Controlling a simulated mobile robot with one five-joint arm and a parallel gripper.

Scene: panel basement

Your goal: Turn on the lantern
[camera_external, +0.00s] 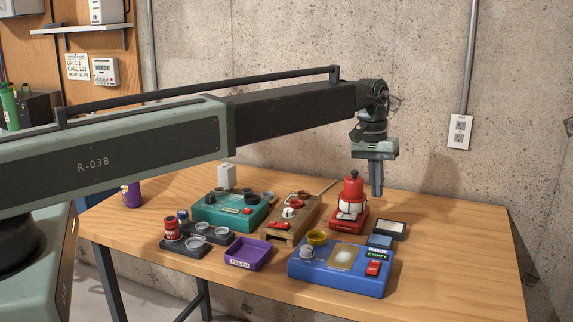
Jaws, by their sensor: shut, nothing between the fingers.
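A red lantern (352,190) with a white middle stands upright on a red base (347,220), toward the back right of the table. I cannot make out its switch or whether it is lit. My gripper (377,192) points straight down, just right of the lantern's top in the picture. Its fingers are together and hold nothing. The fingertips are at about the height of the lantern's upper half. I cannot tell whether they touch it.
A blue box (320,277) with a red switch stands in front of the lantern. A wooden block (285,222), a teal box (215,212), a purple tray (238,256) and a dark tray (180,247) stand to the left. The table's right end (470,250) is clear.

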